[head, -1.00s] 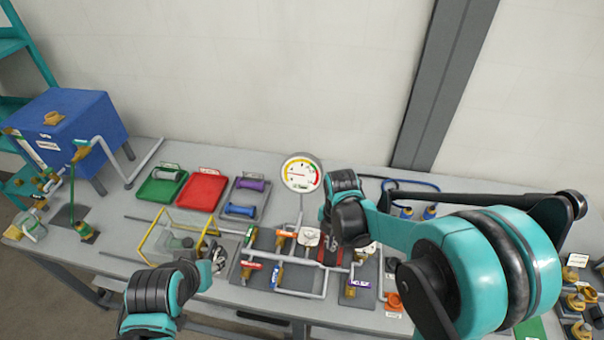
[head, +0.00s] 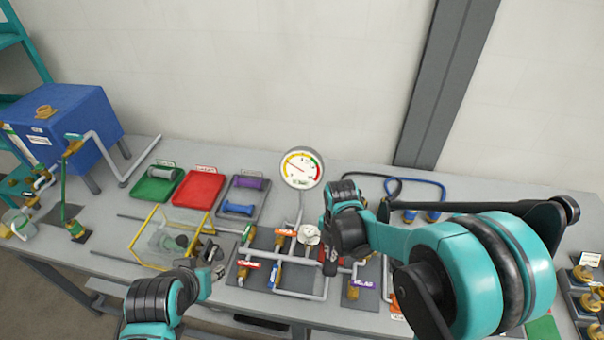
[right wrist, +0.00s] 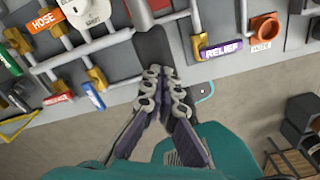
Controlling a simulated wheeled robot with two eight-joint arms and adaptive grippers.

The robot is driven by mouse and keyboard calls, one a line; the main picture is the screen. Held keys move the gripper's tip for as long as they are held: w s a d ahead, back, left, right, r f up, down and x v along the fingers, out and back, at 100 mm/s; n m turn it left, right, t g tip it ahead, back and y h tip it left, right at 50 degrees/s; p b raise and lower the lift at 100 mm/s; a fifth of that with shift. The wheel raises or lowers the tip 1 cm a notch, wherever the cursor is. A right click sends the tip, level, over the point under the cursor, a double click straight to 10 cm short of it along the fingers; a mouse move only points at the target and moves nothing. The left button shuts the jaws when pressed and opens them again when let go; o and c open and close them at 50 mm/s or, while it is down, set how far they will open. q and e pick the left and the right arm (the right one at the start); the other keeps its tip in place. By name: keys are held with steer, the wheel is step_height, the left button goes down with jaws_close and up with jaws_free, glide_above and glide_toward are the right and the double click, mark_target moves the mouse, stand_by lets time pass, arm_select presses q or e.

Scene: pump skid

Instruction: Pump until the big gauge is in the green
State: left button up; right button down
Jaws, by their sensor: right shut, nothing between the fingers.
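The big round gauge (head: 301,168) stands on a stem at the back of the pipework, with red, yellow and green on its dial. My right gripper (right wrist: 165,75) is shut and empty at the front edge of the pipework, over a dark grey strip. A red part (right wrist: 140,12) lies just beyond its fingertips. In the head view my right wrist hides most of this spot. My left gripper (head: 210,262) is at the bench's front, beside a yellow-framed clear box.
Valves with orange HOSE (right wrist: 45,22) and purple RELIEF (right wrist: 220,47) labels flank the right gripper. The yellow-framed box (head: 150,232), green tray (head: 138,193), red tray (head: 182,202) and blue tank (head: 60,135) are to the left. A blue hose (head: 440,188) lies at the back right.

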step_height(320, 180, down, 3)
steer(key=shift+r+b, duration=0.2)
steer(key=shift+b, duration=0.75)
step_height(320, 180, up, 10)
steer(key=p, duration=0.7)
steer(key=shift+f, duration=0.2)
steer(key=shift+f, duration=0.15)
step_height(320, 180, down, 9)
steer(key=b, duration=0.8)
steer(key=shift+f+b, duration=0.2)
steer(key=shift+b, duration=0.1)
step_height(320, 180, up, 10)
steer(key=p, duration=0.7)
steer(key=shift+f, duration=0.2)
steer(key=shift+f, duration=0.1)
